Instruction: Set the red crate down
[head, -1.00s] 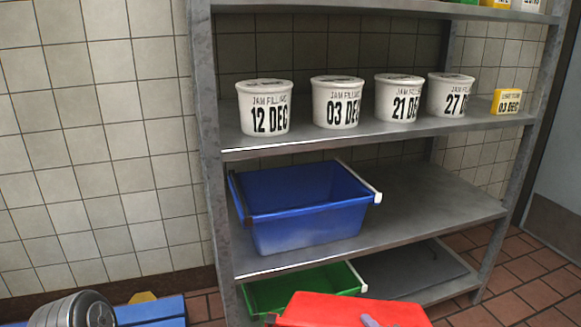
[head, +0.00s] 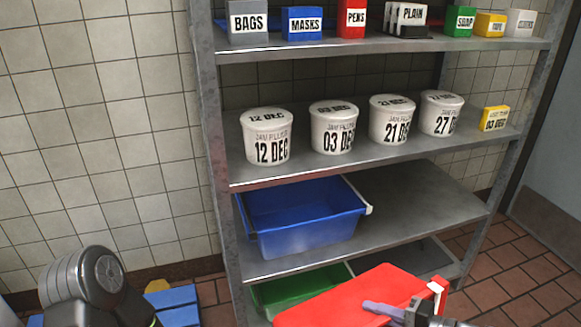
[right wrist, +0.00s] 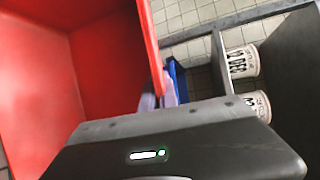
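The red crate (head: 345,296) is at the bottom of the head view, in front of the lower part of the shelving. One broad red face shows there, with a white and red end piece at its right. In the right wrist view the crate (right wrist: 100,70) fills the left side, with its hollow inside showing. My right gripper (head: 372,306) has a purple finger lying against the crate. In the right wrist view its fingers (right wrist: 160,98) close on the crate's wall, one on each side. Whatever is under the crate is hidden. My left gripper is out of view.
A blue crate (head: 305,218) stands on the lower middle shelf, with bare shelf (head: 420,195) to its right. A green crate (head: 300,290) on the bottom shelf is partly covered by the red crate. White tubs (head: 333,127) line the shelf above. Blue items lie at the lower left.

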